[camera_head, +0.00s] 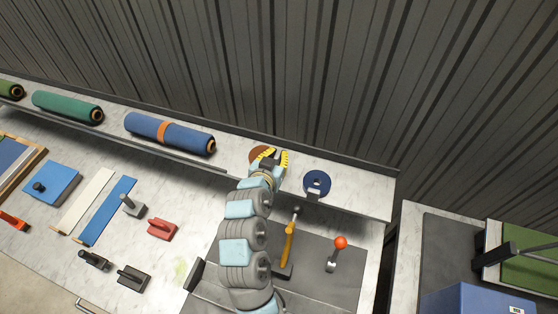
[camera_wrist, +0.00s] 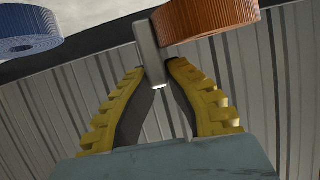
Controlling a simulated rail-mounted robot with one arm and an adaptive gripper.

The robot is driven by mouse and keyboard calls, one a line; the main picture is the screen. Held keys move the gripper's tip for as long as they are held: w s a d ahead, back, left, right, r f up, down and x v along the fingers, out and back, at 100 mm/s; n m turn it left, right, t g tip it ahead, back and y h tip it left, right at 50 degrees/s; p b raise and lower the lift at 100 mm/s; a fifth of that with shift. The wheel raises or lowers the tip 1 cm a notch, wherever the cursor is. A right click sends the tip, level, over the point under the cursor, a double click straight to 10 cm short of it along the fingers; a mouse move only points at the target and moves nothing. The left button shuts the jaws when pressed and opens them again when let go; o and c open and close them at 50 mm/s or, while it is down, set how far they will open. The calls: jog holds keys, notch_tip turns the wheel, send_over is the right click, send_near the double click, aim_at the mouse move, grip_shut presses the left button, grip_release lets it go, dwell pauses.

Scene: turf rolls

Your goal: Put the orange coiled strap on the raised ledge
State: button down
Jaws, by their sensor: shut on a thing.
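The orange coiled strap (camera_head: 260,153) is at the raised ledge (camera_head: 355,194) in the head view, partly hidden by my gripper (camera_head: 275,158). In the wrist view the orange coil (camera_wrist: 208,20) is at the top, with a grey metal tab at its left side. My gripper (camera_wrist: 156,72) has its yellow-ribbed fingers shut on that tab. The coil overlaps the pale ledge surface in the head view; I cannot tell whether it touches it or hangs just above.
A blue coiled strap (camera_head: 317,183) lies on the ledge to the right. A blue roll with an orange band (camera_head: 170,133) and a green roll (camera_head: 67,107) lie further left on it. A yellow-handled tool (camera_head: 289,243) and a red-knobbed lever (camera_head: 337,252) stand below the ledge. The corrugated wall (camera_head: 300,70) rises behind.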

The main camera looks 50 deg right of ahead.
jog(key=shift+s+d+f, duration=0.15)
jog(key=shift+d+f, duration=0.1)
jog(key=shift+f, duration=0.05)
jog(key=shift+f+p, duration=0.5)
jog(key=shift+f, duration=1)
jog(key=c, duration=1.2)
grip_release()
jog(key=shift+c, duration=0.2)
jog(key=b+v, duration=0.2)
jog(key=v, duration=1)
jog(key=shift+a+r, duration=0.1)
